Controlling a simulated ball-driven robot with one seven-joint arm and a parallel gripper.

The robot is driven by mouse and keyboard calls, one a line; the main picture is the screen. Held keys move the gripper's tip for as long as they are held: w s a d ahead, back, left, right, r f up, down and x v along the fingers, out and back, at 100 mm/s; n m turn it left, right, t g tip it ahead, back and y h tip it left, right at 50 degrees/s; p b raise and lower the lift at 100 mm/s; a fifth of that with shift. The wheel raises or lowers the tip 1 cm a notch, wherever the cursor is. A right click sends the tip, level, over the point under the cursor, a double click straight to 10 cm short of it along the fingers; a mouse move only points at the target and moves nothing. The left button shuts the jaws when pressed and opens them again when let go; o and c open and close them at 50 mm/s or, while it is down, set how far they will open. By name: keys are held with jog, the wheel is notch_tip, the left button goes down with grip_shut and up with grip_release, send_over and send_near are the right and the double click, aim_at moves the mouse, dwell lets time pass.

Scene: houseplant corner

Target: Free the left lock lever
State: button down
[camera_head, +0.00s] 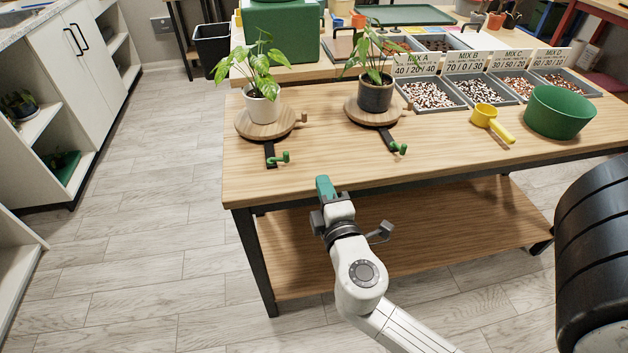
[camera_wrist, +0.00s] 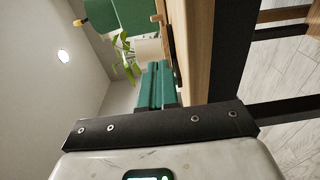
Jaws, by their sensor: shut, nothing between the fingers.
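The left lock lever (camera_head: 279,158) is a small green handle on a dark bar at the front of the left wooden turntable (camera_head: 250,128). A white pot (camera_head: 263,108) with a leafy plant stands on that turntable. A similar green lever (camera_head: 398,148) sits at the right turntable (camera_head: 351,112), which bears a dark pot (camera_head: 375,95). My gripper (camera_head: 325,186) has teal fingers, shut and empty, at the table's front edge, to the right of and nearer than the left lever. In the wrist view, the fingers (camera_wrist: 155,85) point towards the plant; the left lever cannot be made out there.
Gravel trays (camera_head: 428,95) line the back right of the wooden table (camera_head: 310,165). A yellow scoop (camera_head: 490,118) and a green bowl (camera_head: 558,112) stand at the right. The table's front strip between the two levers is clear.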

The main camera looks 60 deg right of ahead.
jog(key=shift+s+a+b, duration=0.15)
jog(key=shift+s+a, duration=0.15)
jog(key=shift+s, duration=0.5)
jog(key=shift+s+a+b, duration=0.15)
jog(key=shift+s+a, duration=0.15)
jog(key=shift+s, duration=0.55)
jog(key=shift+s+a+b, duration=0.15)
jog(key=shift+s+a, duration=0.15)
jog(key=shift+s, duration=0.5)
